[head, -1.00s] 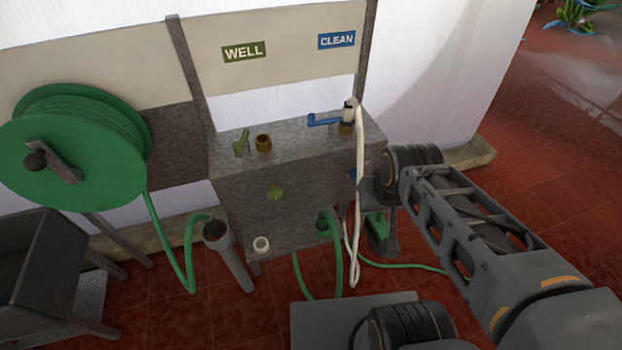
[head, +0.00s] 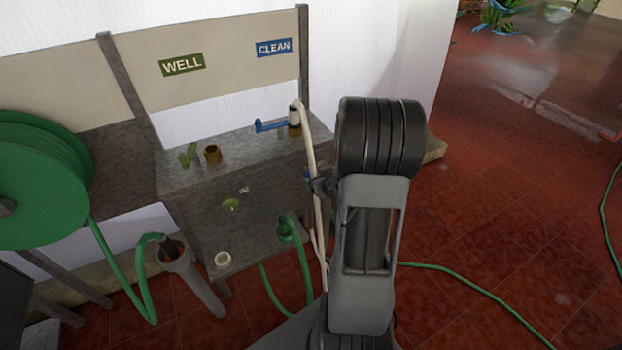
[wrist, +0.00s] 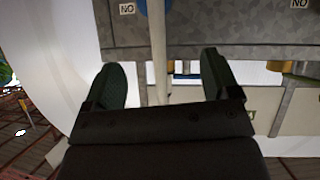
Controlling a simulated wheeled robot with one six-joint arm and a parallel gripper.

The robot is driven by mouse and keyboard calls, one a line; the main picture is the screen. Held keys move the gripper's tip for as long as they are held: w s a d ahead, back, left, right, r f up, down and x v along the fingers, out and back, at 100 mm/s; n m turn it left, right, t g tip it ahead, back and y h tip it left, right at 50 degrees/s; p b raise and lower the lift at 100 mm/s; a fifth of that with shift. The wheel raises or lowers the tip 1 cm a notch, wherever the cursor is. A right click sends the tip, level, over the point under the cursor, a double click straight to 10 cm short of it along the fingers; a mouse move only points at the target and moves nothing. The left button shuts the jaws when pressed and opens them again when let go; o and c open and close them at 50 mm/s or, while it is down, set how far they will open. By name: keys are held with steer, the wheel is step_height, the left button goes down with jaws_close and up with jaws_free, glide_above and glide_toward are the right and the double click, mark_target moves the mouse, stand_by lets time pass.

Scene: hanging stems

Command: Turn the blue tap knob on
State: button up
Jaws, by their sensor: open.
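The blue tap knob (head: 307,174) is a small blue patch on the front of the grey metal cabinet (head: 190,215), mostly hidden by my gripper and a white hose (head: 312,150). In the wrist view, which is upside down, a blue round part (wrist: 141,6) is cut off by the top edge, beside an inverted ON label (wrist: 127,8). My gripper (head: 322,184) is close to the cabinet's front right corner. Its two dark fingers are apart in the wrist view (wrist: 160,72). The white hose (wrist: 158,45) shows between them; whether it touches a finger I cannot tell.
A green knob (head: 231,203) is on the cabinet front, left of the blue one. A blue lever (head: 270,126) is on top under the CLEAN sign (head: 274,47). A green hose reel (head: 40,180) stands left. Red floor at right is mostly open.

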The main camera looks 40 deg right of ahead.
mark_target(313, 176)
step_height(313, 176, down, 4)
steer(key=s+d+t+y, duration=0.1)
steer(key=d+t, duration=0.1)
steer(key=x, duration=1.3)
steer(key=shift+w+b, duration=0.15)
steer(key=shift+b, duration=0.15)
steer(key=shift+c, duration=0.4)
steer(key=c, duration=0.8)
steer(key=shift+d, duration=0.15)
steer(key=shift+f+b, duration=0.1)
steer(key=shift+b, duration=0.2)
